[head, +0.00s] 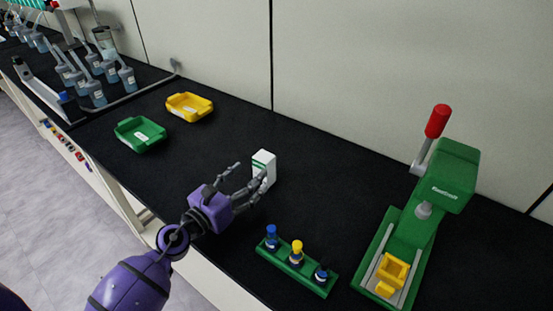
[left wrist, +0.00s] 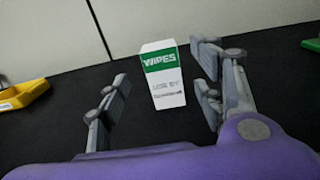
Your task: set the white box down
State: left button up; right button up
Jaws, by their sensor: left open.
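The white box (head: 265,166) with a green band stands upright on the black bench top in the head view. In the left wrist view the white box (left wrist: 163,75) reads "WIPES" on its green band and sits between and beyond the fingers. My left gripper (head: 248,182) is open, with its fingers pointing at the box. In the left wrist view its fingers (left wrist: 165,98) are spread on either side with gaps to the box, which leans slightly in the picture. My right gripper is out of view.
A green tray (head: 140,134) and a yellow tray (head: 189,106) lie to the left. A green rack (head: 297,273) with three capped vials stands in front. A green press (head: 425,215) with a red handle is on the right. Bench is clear around the box.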

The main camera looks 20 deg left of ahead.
aim_at(259, 167)
pick_arm(q)
jog(key=shift+w+d, duration=0.1)
jog(key=shift+w, duration=0.25)
jog(key=shift+w+d+r, duration=0.1)
jog(key=shift+w, duration=0.15)
jog(key=shift+w+d+r, duration=0.1)
jog(key=shift+w+d, duration=0.15)
jog(key=shift+w, duration=0.35)
jog(key=x, duration=0.4)
jog(key=shift+f+p, duration=0.3)
jog(key=shift+w+d, duration=0.2)
jog(key=shift+w, duration=0.15)
jog(key=c, duration=1.3)
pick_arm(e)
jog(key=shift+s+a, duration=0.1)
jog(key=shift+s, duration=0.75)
